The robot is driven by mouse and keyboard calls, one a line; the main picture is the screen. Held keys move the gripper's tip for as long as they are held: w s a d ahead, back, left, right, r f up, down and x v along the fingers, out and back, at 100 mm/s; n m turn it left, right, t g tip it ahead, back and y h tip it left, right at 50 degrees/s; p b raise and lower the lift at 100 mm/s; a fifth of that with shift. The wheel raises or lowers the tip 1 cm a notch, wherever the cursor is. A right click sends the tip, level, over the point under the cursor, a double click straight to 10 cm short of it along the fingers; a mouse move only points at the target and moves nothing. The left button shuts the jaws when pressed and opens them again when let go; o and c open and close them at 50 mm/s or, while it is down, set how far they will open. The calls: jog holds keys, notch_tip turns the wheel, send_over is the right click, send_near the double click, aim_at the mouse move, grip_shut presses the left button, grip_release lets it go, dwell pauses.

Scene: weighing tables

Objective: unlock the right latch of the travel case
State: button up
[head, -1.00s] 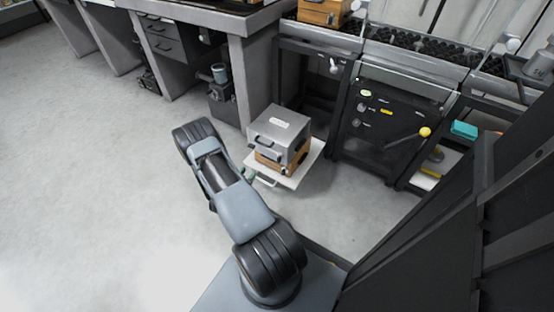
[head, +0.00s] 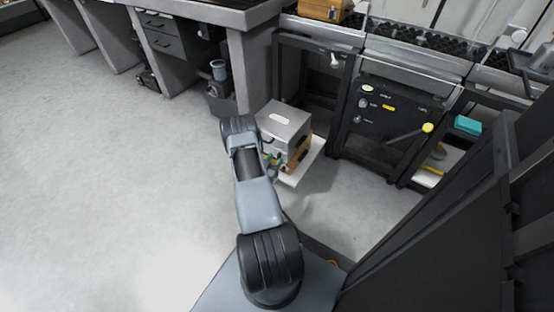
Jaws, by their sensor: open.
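The travel case (head: 284,120) has a silver-grey lid with a pale label and a wooden lower part (head: 301,150). It sits on a white board or shelf (head: 314,162) low in front of the black bench. A dark handle or latch shows on its near right face. My gripper (head: 273,163) is at the case's near face, mostly hidden by my own arm; only a small greenish and dark end shows. It is open. I cannot tell whether it touches the case. The latches are too small or hidden to make out.
A black panel (head: 385,118) with a yellow-knobbed lever (head: 427,128) stands right of the case. A teal box (head: 467,125) lies on a shelf further right. Grey desks (head: 246,75) stand behind to the left. The floor (head: 110,190) at left is clear.

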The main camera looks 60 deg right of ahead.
aim_at(279, 156)
jog(key=shift+d, duration=1.15)
grip_shut()
